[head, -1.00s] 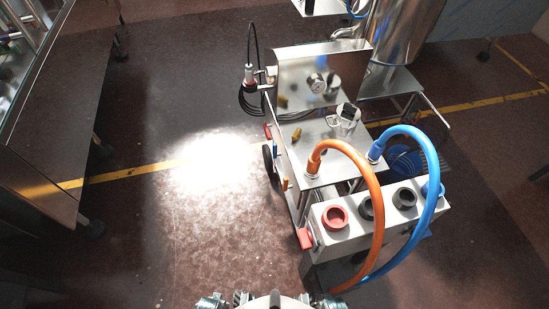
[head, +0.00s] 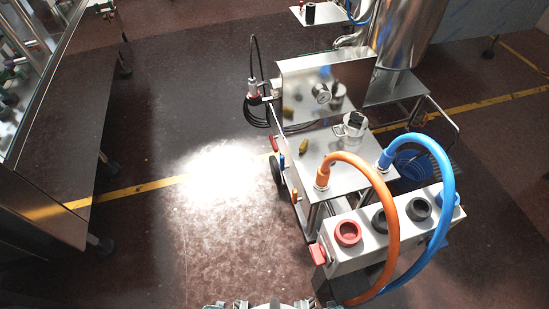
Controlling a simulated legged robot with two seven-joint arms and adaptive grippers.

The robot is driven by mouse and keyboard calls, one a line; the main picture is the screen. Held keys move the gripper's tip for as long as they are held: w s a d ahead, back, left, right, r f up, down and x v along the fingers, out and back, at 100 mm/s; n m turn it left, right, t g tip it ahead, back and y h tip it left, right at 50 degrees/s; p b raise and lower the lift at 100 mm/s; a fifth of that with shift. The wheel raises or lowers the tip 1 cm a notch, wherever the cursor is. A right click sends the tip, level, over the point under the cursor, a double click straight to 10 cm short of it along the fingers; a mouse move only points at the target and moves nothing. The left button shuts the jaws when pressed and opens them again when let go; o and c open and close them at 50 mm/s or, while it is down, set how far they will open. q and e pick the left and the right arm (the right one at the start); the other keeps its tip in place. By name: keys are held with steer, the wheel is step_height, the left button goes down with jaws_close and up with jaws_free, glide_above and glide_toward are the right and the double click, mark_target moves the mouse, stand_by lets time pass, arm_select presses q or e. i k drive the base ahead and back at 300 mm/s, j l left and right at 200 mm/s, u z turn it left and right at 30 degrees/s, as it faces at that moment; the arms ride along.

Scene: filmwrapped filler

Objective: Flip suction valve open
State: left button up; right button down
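A steel wheeled cart (head: 335,168) stands right of centre in the head view. Small coloured handles sit along its left side: a red one (head: 273,143), a blue one (head: 281,162) and an orange one (head: 294,196). A larger red handle (head: 319,254) is on the left end of the front steel box (head: 372,240). I cannot tell which of these is the suction valve, or whether it is open. Neither gripper can be made out; only cut-off parts of my own body show at the bottom edge, apart from the cart.
Orange (head: 385,205) and blue (head: 444,190) hoses arch in front of the cart. A steel tank (head: 405,35) stands behind. A machine (head: 45,150) is at the left. The floor (head: 215,220) left of the cart is clear.

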mark_target(283, 166)
steer(key=i+j+z, duration=0.15)
steer(key=j, duration=0.35)
steer(key=i+j+z, duration=0.15)
steer(key=j, duration=0.35)
steer(key=j+z, duration=0.15)
steer(key=j, duration=0.4)
steer(key=i+j+z, duration=0.1)
steer(key=i+j, duration=0.25)
steer(key=i+j+z, duration=0.15)
steer(key=i+j, duration=0.2)
steer(key=j, duration=0.15)
steer(key=i+j+z, duration=0.1)
steer(key=i+j, duration=0.2)
steer(key=j, duration=0.2)
